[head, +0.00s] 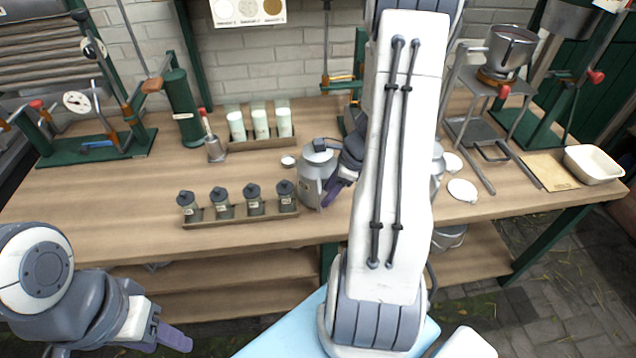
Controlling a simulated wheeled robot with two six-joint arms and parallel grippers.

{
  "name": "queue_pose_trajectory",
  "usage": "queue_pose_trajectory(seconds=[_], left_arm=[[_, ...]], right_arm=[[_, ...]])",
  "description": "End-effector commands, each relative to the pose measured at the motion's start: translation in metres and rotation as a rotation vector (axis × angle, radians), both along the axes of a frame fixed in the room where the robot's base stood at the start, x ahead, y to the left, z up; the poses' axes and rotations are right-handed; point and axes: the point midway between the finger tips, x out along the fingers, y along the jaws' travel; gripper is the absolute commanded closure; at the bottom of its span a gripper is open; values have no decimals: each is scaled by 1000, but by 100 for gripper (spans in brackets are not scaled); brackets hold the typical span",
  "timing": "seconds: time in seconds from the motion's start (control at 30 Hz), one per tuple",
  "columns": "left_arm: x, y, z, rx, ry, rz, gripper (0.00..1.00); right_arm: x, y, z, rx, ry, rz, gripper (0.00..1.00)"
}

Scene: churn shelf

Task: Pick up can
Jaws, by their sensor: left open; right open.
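A grey metal can (314,180) with a dark knob on its lid stands upright on the wooden table, near the middle. My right gripper (338,188) is at its right side, with a purple finger low against or just in front of the can. I cannot tell whether it touches. The jaws are open, and my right arm hides part of the gripper. A second grey metal can (438,168) shows only as a sliver behind my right arm. My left gripper (170,338) is open and empty, low at the left, in front of the table and away from the cans.
A wooden tray (240,219) of small dark-lidded jars lies left of the can. Behind it stand a rack of pale cups (261,125) and a small metal pot (215,150). A burner stand (490,110) and a white tub (594,164) are at right. The left front tabletop (110,215) is clear.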

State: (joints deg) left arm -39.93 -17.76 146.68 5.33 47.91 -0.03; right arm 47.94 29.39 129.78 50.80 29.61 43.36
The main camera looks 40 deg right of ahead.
Motion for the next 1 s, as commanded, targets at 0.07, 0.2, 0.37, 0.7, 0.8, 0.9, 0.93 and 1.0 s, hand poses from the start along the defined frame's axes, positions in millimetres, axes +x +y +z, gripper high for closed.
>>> queue_pose_trajectory(seconds=[0.07,0.2,0.37,0.7,0.8,0.9,0.93,1.0], left_arm=[[0,0,-2,0,0,0,50],[0,0,-6,0,0,0,50],[0,0,-11,0,0,0,50],[0,0,-11,0,0,0,50],[0,0,-11,0,0,0,50],[0,0,-11,0,0,0,50],[0,0,-11,0,0,0,50],[0,0,-11,0,0,0,50]], right_arm=[[2,3,-7,2,2,2,50],[8,12,-27,4,3,3,50],[15,17,-44,1,1,2,50],[16,17,-47,-1,0,2,66],[16,17,-46,-1,0,2,100],[16,17,-46,-1,0,2,100],[16,17,-46,-1,0,2,100],[16,17,-46,-1,0,2,100]])
